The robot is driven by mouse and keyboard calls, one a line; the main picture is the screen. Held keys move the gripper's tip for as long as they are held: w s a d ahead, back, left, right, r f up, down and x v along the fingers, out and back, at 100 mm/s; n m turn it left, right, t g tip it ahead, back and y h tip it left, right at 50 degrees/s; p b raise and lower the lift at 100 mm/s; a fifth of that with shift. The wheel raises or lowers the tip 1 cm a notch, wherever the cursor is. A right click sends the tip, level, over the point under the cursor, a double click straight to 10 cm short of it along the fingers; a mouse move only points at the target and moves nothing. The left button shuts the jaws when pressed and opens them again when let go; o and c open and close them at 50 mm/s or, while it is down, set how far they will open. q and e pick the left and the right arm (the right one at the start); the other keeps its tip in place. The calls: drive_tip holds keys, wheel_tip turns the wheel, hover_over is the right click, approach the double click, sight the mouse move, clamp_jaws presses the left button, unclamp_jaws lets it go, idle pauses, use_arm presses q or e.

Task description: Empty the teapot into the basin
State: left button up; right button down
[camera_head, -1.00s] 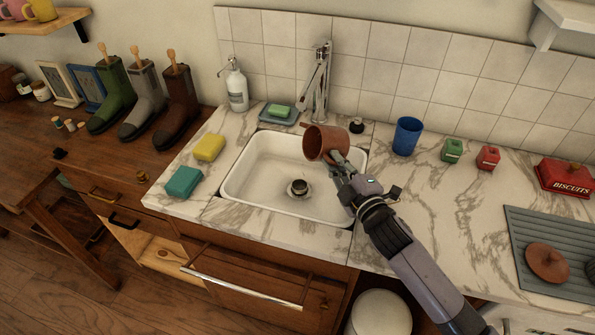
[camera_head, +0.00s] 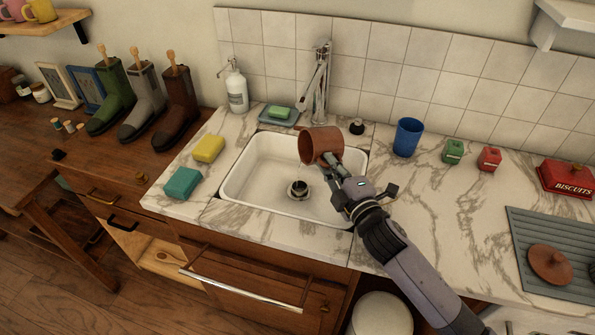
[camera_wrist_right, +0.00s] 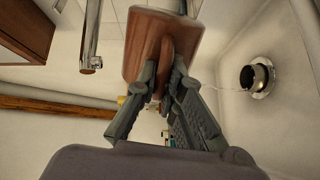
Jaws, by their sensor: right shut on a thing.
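The brown teapot (camera_head: 322,143) is tipped on its side over the back right part of the white basin (camera_head: 248,178), tilted toward the left. My right gripper (camera_head: 333,164) is shut on its handle from the front right. In the right wrist view the fingers (camera_wrist_right: 166,75) pinch the handle below the teapot body (camera_wrist_right: 150,35). A thin pale line runs toward the drain (camera_wrist_right: 257,78) there, perhaps liquid; I cannot tell for sure. The drain (camera_head: 298,190) shows in the basin floor. The inside of the teapot is hidden. My left gripper is out of view.
The tap (camera_head: 319,85) stands close behind the teapot. A blue cup (camera_head: 407,137) and small green (camera_head: 453,151) and red (camera_head: 489,158) tins stand to the right. A brown lid (camera_head: 550,264) lies on the grey mat (camera_head: 530,225). Yellow (camera_head: 208,148) and teal (camera_head: 183,182) sponges lie left of the basin.

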drive_tip(key=shift+a+r, duration=0.15)
drive_tip(key=shift+s+a+f+n, duration=0.15)
drive_tip(key=shift+f+n, duration=0.35)
drive_tip(key=shift+n, duration=0.6)
drive_tip(key=shift+a+r+n+p, duration=0.25)
drive_tip(key=shift+n+p, duration=0.1)
drive_tip(key=shift+n, duration=0.25)
idle(0.6)
